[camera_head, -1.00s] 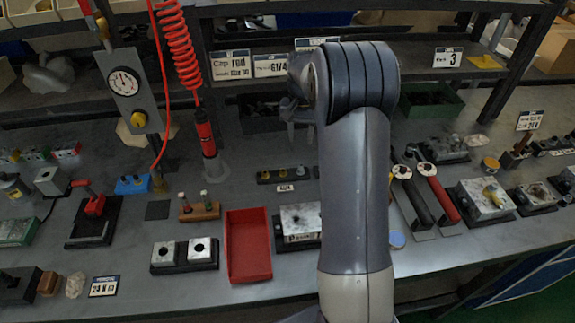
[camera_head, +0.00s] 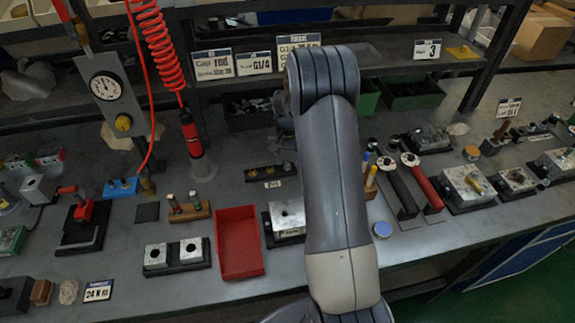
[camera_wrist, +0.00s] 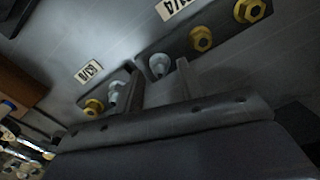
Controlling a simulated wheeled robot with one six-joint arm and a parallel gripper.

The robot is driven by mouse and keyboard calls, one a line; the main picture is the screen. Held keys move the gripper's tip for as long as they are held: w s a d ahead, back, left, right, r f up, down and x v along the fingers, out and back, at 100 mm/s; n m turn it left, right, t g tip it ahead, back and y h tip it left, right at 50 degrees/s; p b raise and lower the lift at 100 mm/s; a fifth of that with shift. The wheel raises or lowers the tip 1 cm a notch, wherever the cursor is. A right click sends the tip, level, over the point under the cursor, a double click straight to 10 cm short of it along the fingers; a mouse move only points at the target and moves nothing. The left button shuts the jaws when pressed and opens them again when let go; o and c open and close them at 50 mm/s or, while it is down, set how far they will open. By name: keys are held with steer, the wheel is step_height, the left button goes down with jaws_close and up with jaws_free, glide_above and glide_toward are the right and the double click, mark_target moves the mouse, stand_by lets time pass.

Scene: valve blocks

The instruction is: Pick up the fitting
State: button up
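The fittings stand in dark racks. In the wrist view, one rack (camera_wrist: 182,45) holds a silver fitting (camera_wrist: 158,64) and two brass fittings (camera_wrist: 201,38) and (camera_wrist: 250,10). A second rack beside it, near a tag that seems to read G3/8 (camera_wrist: 88,71), holds a brass fitting (camera_wrist: 93,107) and a silver fitting (camera_wrist: 114,90). My gripper (camera_wrist: 160,85) is open, with nothing between its fingers. Its fingertips point toward the silver fitting of the first rack, which shows just past the gap. In the head view, a rack (camera_head: 262,173) stands left of my arm, which hides part of the area.
A red tray (camera_head: 240,243), a block with two holes (camera_head: 177,256) and a metal block (camera_head: 287,216) stand in front. Red-handled and black-handled tools (camera_head: 421,182) lie to the right. A red coiled hose (camera_head: 155,45) hangs left.

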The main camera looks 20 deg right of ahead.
steer(key=shift+c, duration=0.6)
jaws_close()
steer(key=shift+r, duration=0.1)
